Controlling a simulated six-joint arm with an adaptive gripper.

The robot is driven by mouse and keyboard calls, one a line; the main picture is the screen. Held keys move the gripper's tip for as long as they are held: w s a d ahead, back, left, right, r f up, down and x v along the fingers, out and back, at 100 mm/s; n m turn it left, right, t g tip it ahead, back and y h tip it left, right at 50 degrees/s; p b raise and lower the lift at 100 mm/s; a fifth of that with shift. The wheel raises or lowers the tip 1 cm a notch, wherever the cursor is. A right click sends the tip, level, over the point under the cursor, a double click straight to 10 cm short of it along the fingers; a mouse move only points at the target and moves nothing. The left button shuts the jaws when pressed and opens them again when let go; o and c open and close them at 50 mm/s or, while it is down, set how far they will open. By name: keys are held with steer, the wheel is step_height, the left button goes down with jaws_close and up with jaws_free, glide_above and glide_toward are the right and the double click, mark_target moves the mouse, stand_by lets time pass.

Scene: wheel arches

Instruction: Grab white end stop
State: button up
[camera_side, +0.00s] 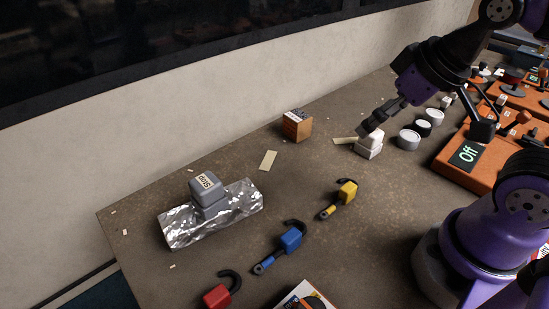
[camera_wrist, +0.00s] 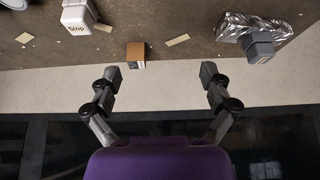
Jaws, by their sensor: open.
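The white end stop (camera_side: 369,149) stands on the table near the right-middle in the side view. In the wrist view the white end stop (camera_wrist: 78,17) is at the upper left, with "Stop" written on it. My gripper (camera_side: 367,126) shows right at the top of the white end stop in the side view and hides part of it; I cannot tell there whether they touch. In the wrist view my gripper (camera_wrist: 161,73) has its fingers wide apart with nothing between them, and the white end stop lies outside them.
A grey stop block (camera_side: 205,186) sits on crumpled foil (camera_side: 240,197). A small brown box (camera_side: 297,126), yellow (camera_side: 347,192), blue (camera_side: 290,238) and red (camera_side: 217,296) padlock-like pieces, and round pots (camera_side: 409,139) stand around. An orange unit (camera_side: 480,150) is at the right.

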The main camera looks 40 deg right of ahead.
steer(key=g, duration=0.6)
glide_toward(370, 140)
steer(key=shift+w+d+f+m, duration=0.3)
steer(key=shift+w+d+f, duration=0.3)
steer(key=shift+w+d, duration=0.25)
steer(key=f, duration=0.4)
steer(key=shift+s+d+f, duration=0.15)
steer(key=shift+d+f, duration=0.05)
steer(key=shift+f, duration=0.15)
steer(key=f, duration=0.5)
steer(key=shift+s+d+f, duration=0.1)
steer(key=shift+s+f, duration=0.25)
steer(key=shift+f, duration=0.05)
steer(key=c, duration=1.3)
